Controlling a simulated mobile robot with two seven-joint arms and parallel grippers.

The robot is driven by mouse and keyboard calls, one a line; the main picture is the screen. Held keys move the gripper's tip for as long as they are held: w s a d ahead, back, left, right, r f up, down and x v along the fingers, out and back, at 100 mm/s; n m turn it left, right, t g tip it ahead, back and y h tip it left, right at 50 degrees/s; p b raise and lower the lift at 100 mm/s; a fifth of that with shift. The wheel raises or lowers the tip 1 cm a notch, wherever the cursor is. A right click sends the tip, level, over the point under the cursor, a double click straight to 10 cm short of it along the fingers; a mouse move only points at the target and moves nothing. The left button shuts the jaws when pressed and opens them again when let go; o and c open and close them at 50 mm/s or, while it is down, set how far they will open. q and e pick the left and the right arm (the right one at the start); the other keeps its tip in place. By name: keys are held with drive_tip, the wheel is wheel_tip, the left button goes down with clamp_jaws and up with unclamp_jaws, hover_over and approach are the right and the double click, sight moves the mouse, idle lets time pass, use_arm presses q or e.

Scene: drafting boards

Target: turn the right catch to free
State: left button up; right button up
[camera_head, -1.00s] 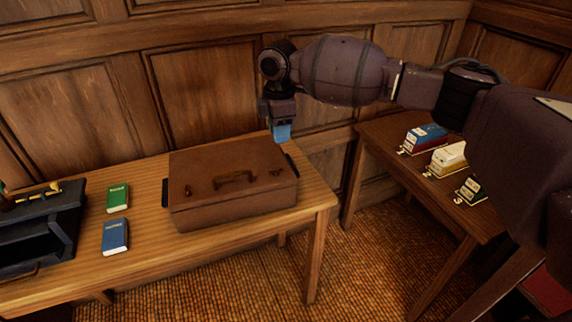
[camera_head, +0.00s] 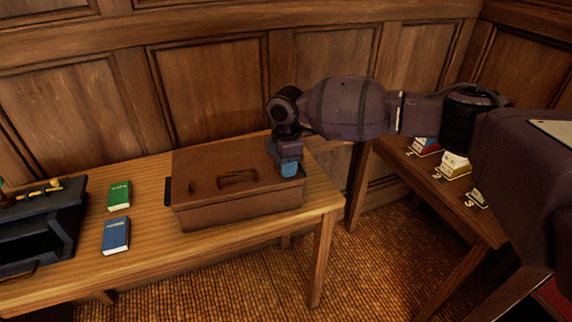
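A brown case (camera_head: 238,212) lies on the wooden table, with a handle (camera_head: 238,179) in the middle of its lid. The left catch (camera_head: 191,184) is a small dark piece on the lid, left of the handle. My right gripper (camera_head: 289,172) points down over the lid's right end, where the right catch is hidden behind it. Its blue fingertips are at or just above the lid. I cannot tell whether they touch the catch or how far apart they are. My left gripper is not in view.
A green book (camera_head: 119,196) and a blue book (camera_head: 116,235) lie left of the case on the table (camera_head: 170,252). A dark tray unit (camera_head: 40,235) stands at the far left. A second table (camera_head: 440,195) at right holds several labelled items.

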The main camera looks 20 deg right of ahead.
clamp_jaws()
